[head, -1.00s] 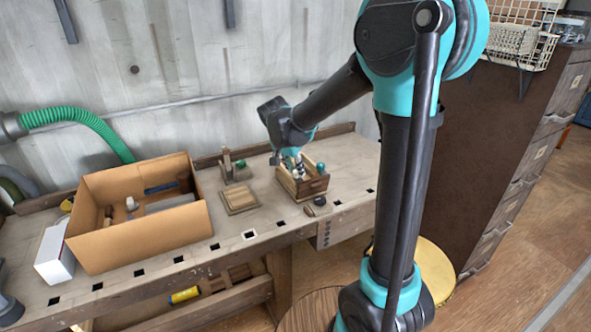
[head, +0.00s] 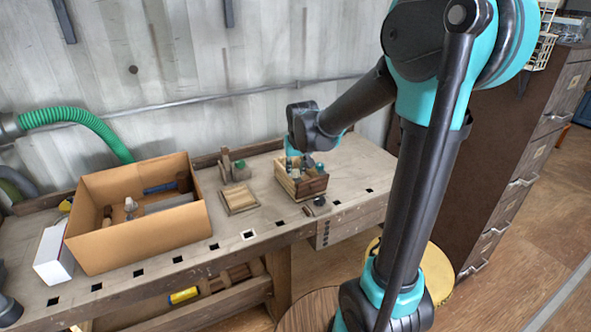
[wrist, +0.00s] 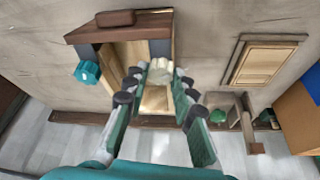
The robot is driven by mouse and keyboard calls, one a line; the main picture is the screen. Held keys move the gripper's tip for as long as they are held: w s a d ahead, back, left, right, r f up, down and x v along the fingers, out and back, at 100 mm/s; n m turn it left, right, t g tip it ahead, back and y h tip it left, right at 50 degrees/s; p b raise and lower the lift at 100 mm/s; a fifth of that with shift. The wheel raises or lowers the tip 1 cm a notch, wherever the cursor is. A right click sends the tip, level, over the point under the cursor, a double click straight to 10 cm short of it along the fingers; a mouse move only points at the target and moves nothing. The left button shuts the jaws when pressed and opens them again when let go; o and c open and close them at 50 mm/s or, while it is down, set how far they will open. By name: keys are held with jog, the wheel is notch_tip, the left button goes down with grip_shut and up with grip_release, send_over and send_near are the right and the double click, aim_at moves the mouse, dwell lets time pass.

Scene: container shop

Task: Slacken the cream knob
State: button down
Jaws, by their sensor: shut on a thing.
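The cream knob (wrist: 160,72) shows in the wrist view, between the fingertips of my gripper (wrist: 161,76). My gripper is closed on it from both sides. The knob is at a small wooden box with a dark top edge (wrist: 118,33), and light wood shows inside. A teal knob (wrist: 87,71) sits on the box's left side in the wrist view. In the head view the wooden box (head: 310,188) stands on the workbench under my gripper (head: 300,165); the cream knob is too small and covered to make out there.
A cardboard box (head: 135,235) with tools stands at the bench's left, a white box (head: 54,252) beside it. A flat wooden frame (head: 239,199) and a wooden piece with a green knob (head: 238,170) lie left of the wooden box. A dark round thing (head: 320,202) lies in front.

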jog(key=n+y, duration=0.1)
jog(key=n, duration=0.2)
jog(key=shift+d+n, duration=0.15)
jog(key=shift+n, duration=0.15)
jog(key=shift+n+g+y, duration=0.6)
jog(key=shift+n+y, duration=0.2)
jog(key=shift+n, duration=1.1)
jog(key=c, duration=1.2)
grip_release()
jog(key=shift+w, duration=0.1)
jog(key=v, duration=1.2)
jog(key=shift+d, duration=0.1)
